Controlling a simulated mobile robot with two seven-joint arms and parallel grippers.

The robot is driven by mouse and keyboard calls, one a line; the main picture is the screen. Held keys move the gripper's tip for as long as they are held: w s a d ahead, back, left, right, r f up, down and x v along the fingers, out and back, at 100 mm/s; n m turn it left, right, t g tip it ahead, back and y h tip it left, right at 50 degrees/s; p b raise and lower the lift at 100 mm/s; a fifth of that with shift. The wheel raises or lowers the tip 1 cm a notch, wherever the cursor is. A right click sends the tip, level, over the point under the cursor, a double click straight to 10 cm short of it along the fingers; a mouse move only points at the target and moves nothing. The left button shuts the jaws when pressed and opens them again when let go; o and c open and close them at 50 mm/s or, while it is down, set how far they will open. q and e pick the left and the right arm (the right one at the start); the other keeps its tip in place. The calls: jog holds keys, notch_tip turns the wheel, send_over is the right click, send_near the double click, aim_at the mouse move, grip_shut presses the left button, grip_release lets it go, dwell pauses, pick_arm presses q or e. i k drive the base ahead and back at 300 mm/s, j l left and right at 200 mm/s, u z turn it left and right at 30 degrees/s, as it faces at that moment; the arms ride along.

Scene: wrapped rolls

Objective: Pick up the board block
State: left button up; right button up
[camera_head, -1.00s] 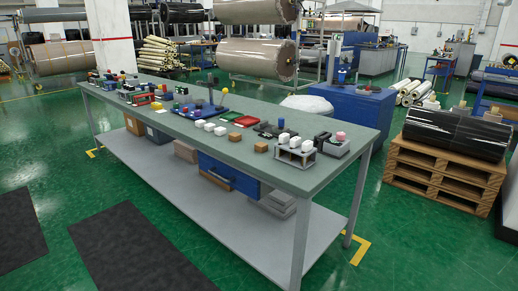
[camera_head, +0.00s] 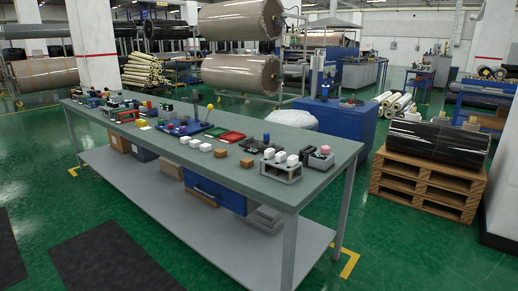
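A long table (camera_head: 300,199) with a grey-green top carries several small parts. I cannot tell which of them is the board block. Two small brown blocks, one at mid-table (camera_head: 220,153) and one nearer the right (camera_head: 247,162), lie on the top. Several white blocks (camera_head: 205,147) lie beside them. A grey holder (camera_head: 281,172) with white pieces stands near the right end, and a dark box with a pink knob (camera_head: 320,157) is beside it. Neither of my grippers is in view.
A lower shelf (camera_head: 200,220) holds boxes. Dark mats (camera_head: 110,262) lie on the green floor before the table. A wooden pallet (camera_head: 425,187) with a black wrapped roll (camera_head: 438,141) stands right.

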aim_at(247, 163)
jog(key=i+j, duration=0.3)
jog(key=i, duration=0.15)
jog(key=i+j+u, duration=0.1)
jog(key=i+j, duration=0.15)
jog(key=i, duration=0.2)
jog(key=i+j+u, duration=0.1)
jog(key=i+j, duration=0.15)
jog(key=i, duration=0.2)
